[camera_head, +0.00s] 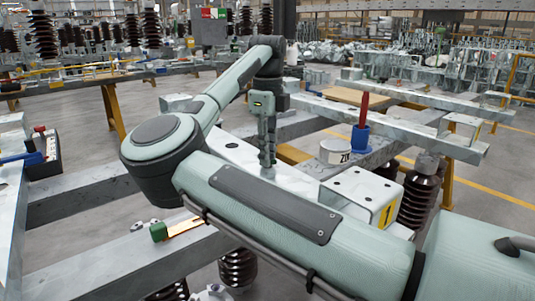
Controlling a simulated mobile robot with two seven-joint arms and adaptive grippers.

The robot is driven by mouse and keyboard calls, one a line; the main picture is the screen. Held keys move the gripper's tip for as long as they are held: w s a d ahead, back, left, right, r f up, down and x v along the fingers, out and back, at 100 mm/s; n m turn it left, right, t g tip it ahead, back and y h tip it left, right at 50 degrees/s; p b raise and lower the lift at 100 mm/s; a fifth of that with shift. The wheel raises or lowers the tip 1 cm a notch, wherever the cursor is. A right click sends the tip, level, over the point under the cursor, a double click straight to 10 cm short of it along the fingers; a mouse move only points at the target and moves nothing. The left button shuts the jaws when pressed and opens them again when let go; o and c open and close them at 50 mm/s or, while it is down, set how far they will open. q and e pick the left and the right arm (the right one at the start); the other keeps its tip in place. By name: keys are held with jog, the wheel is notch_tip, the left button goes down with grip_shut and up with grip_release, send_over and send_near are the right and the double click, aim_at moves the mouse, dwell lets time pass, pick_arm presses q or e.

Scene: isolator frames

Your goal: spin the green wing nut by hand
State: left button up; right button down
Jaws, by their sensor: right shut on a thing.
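My right gripper (267,160) points straight down over the pale steel beam in the middle of the view. My right arm comes in from the lower right, bends at the left and reaches back to the gripper. My left gripper is not in view.
Right of the gripper are a white tin (335,151), a blue cup (361,138) with a red-handled tool (364,108), and a steel bracket (362,190) marked 1. Dark ribbed insulators (420,193) stand below the frame.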

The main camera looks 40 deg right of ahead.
jog(key=n, duration=0.3)
jog(key=shift+f+n, duration=0.1)
jog(key=shift+n, duration=0.3)
jog(key=n, duration=0.3)
jog(key=shift+b, duration=0.4)
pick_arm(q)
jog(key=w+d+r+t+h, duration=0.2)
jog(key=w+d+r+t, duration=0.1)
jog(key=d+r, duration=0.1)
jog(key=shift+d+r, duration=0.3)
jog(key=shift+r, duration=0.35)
pick_arm(e)
jog(key=shift+n, duration=1.7)
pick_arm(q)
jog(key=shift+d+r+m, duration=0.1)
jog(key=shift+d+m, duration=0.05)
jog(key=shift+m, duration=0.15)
pick_arm(e)
jog(key=c, duration=1.5)
grip_release()
jog(key=shift+o, duration=0.3)
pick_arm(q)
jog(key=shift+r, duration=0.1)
pick_arm(e)
jog(key=shift+r, duration=0.2)
notch_tip(320, 180, up, 12)
jog(key=shift+f, duration=0.1)
